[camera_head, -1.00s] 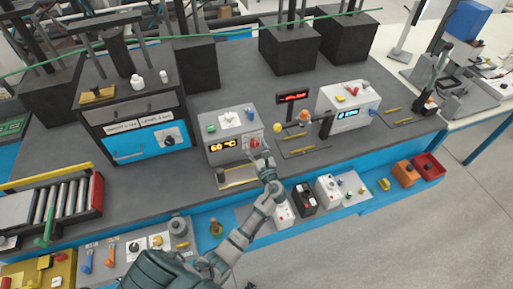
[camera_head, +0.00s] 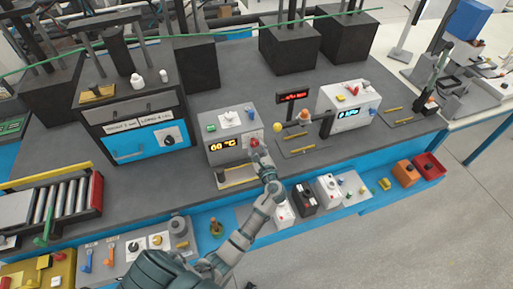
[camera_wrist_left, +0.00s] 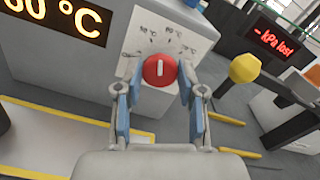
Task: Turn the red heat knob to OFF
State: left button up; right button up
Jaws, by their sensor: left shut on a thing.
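The red heat knob (camera_wrist_left: 160,70) is on the front of a grey box (camera_head: 230,125) with a lit display (camera_head: 222,147) that reads 60 °C. In the left wrist view, the knob's white pointer line stands about upright, and temperature marks are printed on the plate above it. My left gripper (camera_wrist_left: 158,95) is shut on the knob, with a blue-padded finger at each side. In the head view, my left gripper (camera_head: 258,150) covers much of the knob. The OFF mark cannot be made out. My right gripper does not show.
A yellow knob (camera_wrist_left: 244,67) on a dark arm stands close at the right of the grey box. A red-lit display (camera_wrist_left: 269,41) stands behind it. A yellow-edged tray (camera_head: 237,175) lies in front of the box. A white box (camera_head: 348,103) stands farther right.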

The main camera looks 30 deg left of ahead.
pick_arm(q)
jog(key=n+b, duration=0.1)
jog(key=n, duration=0.1)
jog(key=n+b, duration=0.1)
jog(key=n, duration=0.2)
jog(key=n+b, duration=0.1)
jog(key=n, duration=0.1)
jog(key=shift+f, duration=0.25)
jog(key=n+b, duration=0.3)
jog(key=n, duration=0.2)
jog(key=shift+s+f+n, duration=0.1)
jog(key=shift+n, duration=0.2)
jog(key=shift+n+b, duration=0.4)
jog(key=shift+n, duration=0.2)
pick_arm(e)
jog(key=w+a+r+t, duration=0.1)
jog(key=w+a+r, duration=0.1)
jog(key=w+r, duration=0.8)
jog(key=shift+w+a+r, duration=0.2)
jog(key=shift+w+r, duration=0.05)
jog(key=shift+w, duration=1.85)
pick_arm(q)
jog(key=o, duration=1.1)
jog(key=v, duration=1.2)
